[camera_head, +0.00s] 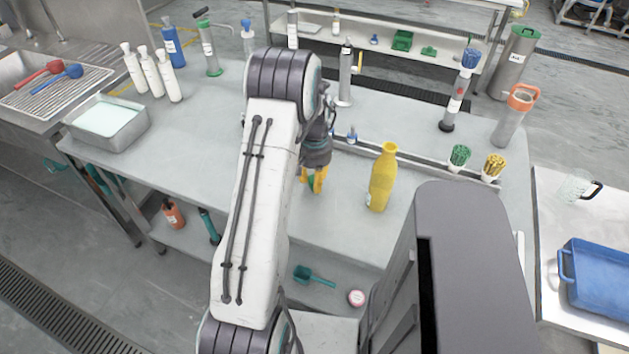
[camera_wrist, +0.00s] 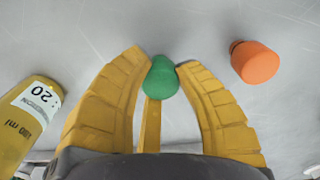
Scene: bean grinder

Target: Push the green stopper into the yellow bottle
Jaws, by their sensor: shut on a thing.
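The green stopper (camera_wrist: 161,78) is between the tips of my gripper's yellow fingers (camera_wrist: 165,65), over the grey tabletop. My gripper is shut on it. In the head view my gripper (camera_head: 315,180) points down at the table, left of the yellow bottle, and a little green shows between its fingers. The yellow bottle (camera_head: 381,182) stands upright on the table, apart from my gripper. In the wrist view part of the yellow bottle (camera_wrist: 28,118) shows at the left edge with a white label. Its mouth is not visible there.
An orange stopper (camera_wrist: 254,62) is on the table right of my gripper in the wrist view. Behind the yellow bottle are a low rail, a cup of green items (camera_head: 459,156) and a cup of yellow items (camera_head: 494,166).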

